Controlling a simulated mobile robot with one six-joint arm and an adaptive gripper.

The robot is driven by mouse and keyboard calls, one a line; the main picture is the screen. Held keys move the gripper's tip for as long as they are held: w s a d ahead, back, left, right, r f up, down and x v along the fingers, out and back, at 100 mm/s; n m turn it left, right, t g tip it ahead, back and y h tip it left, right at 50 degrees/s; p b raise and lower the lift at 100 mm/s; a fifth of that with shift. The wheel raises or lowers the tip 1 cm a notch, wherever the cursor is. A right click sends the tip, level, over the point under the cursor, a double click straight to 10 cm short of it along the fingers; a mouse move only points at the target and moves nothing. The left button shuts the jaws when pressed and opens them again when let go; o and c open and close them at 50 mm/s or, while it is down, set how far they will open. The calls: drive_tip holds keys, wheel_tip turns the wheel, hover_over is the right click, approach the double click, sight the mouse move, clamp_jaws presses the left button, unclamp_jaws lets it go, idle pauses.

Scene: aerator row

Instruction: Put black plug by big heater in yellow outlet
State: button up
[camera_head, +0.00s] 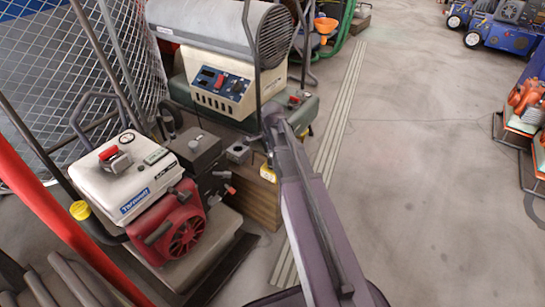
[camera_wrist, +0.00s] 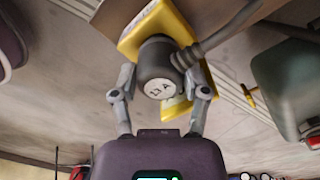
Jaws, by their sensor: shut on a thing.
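The black plug (camera_wrist: 158,68), a dark round body marked "13 A", sits between the fingers of my gripper (camera_wrist: 160,82) in the wrist view. My gripper is shut on it. Its grey cord (camera_wrist: 222,38) runs off to the upper right. The yellow outlet (camera_wrist: 150,28) lies directly behind the plug, with yellow showing on both sides of it. The plug's pins are hidden, so I cannot tell whether they are in the outlet. In the head view, the yellow outlet (camera_head: 267,173) shows beside my arm, near the big heater (camera_head: 222,75); my arm hides the plug.
A white and red generator (camera_head: 150,195) stands left of the outlet. A wooden block (camera_head: 262,198) is below the outlet. A wire-mesh fence (camera_head: 60,50) is at the back left. Blue machines (camera_head: 500,35) stand far right. The floor (camera_head: 425,170) to the right is clear.

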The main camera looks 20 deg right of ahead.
drive_tip(key=shift+f+b, duration=0.5)
drive_tip(key=shift+f, duration=0.1)
drive_tip(key=o, duration=1.3)
drive_tip(key=shift+c, duration=0.2)
drive_tip(key=shift+r, duration=0.2)
wheel_tip(320, 180, up, 9)
drive_tip(key=p, duration=0.9)
drive_tip(key=shift+f, duration=0.1)
drive_tip(key=shift+s, duration=0.1)
